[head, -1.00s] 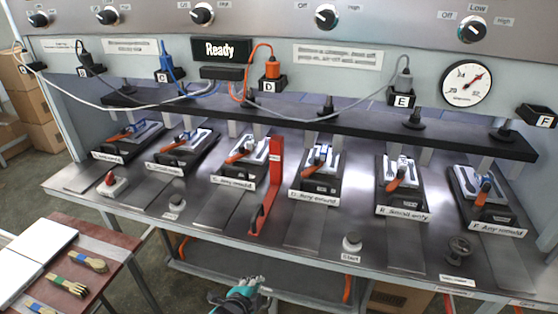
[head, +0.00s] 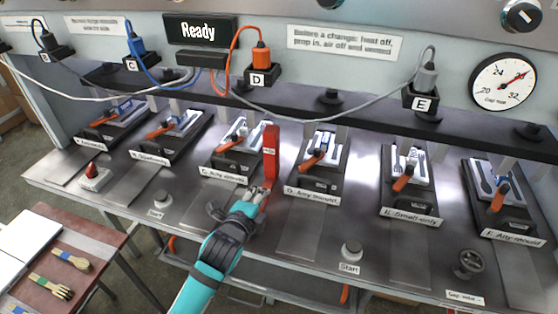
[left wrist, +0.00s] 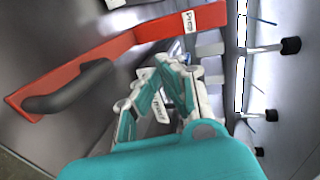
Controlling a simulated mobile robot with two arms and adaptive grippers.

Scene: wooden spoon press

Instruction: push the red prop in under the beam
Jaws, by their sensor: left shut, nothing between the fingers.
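The red prop (head: 270,152) stands upright on the metal bench between mould stations C and D, at the front side of the long dark beam (head: 375,127). My left gripper (head: 262,191) is shut and empty, low at the prop's near end, and hides part of its foot. In the left wrist view the red prop (left wrist: 120,47) runs diagonally with its dark handle (left wrist: 72,90) on the near side. There my left gripper (left wrist: 168,68) shows beside the prop; whether it touches is unclear. My right gripper is not in view.
Mould stations (head: 320,165) stand in a row under the beam. A red button (head: 93,172), a Start knob (head: 351,250) and a small handwheel (head: 471,262) are near the bench's front. The display (head: 199,31) reads Ready.

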